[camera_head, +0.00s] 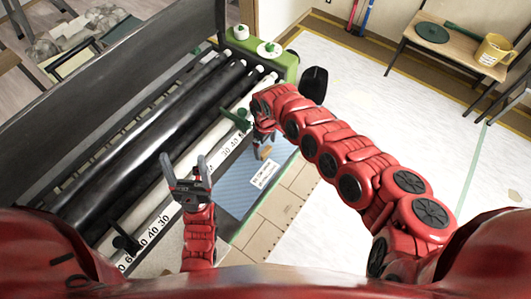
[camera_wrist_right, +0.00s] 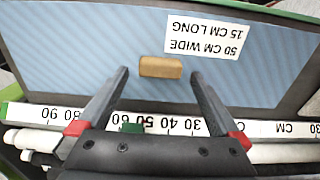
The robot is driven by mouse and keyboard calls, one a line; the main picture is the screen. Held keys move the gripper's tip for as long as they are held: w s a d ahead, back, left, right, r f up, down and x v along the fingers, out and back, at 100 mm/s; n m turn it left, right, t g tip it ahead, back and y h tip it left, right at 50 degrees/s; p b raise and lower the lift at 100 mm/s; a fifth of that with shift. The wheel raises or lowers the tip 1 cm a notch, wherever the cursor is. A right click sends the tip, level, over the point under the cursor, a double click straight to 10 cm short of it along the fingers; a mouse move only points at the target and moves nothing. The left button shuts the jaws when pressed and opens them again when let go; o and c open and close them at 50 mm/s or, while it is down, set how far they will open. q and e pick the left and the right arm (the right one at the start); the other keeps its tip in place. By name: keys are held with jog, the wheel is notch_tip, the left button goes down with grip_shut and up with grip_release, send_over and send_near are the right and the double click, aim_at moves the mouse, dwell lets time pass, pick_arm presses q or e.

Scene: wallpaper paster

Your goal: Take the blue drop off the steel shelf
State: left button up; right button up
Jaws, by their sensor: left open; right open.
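The blue drop (camera_head: 235,196) is a pale blue striped sheet lying flat beside the paster's rollers. In the right wrist view the blue drop (camera_wrist_right: 90,60) fills the upper middle, with a white label reading 50 cm wide, 15 cm long. A wooden block (camera_wrist_right: 160,67) lies on it. My right gripper (camera_wrist_right: 158,76) is open, its fingertips either side of the block in the picture; contact cannot be told. In the head view my right gripper (camera_head: 263,128) partly covers the sheet. My left gripper (camera_head: 184,160) is open and empty above the rollers. The steel shelf's edges are hard to make out.
The paster has black rollers (camera_head: 140,125), a white numbered scale (camera_head: 160,222) with green clamps, and a green end housing (camera_head: 262,55). Brown boards (camera_head: 262,235) lie beside the sheet. A bench (camera_head: 455,50) with a yellow mug stands far right. White floor is free between.

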jog(key=shift+f, duration=1.05)
grip_shut()
